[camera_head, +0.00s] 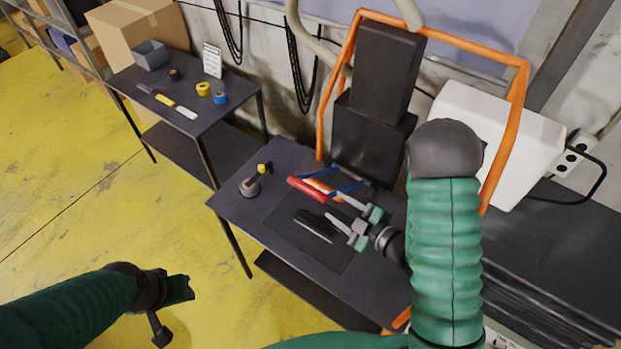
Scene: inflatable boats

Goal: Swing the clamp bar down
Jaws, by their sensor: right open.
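An orange tubular bar (445,39) stands raised as a tall frame around two stacked black blocks (385,70) at the back of the dark table (285,160). It looks like the clamp bar; its lower right part is hidden by my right arm. My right gripper (338,210) is open above the table, its fingers pointing left, well below the bar's top and apart from it. My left gripper (176,308) is low at the left over the yellow floor, far from the bar; its jaw gap is unclear.
Red-handled (307,189) and blue-handled (347,187) tools lie near my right gripper. A dark mat (330,255) and a small pot (250,188) are on the table. A side table (215,125) holds tapes. A white box (497,140) stands right. Floor at left is clear.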

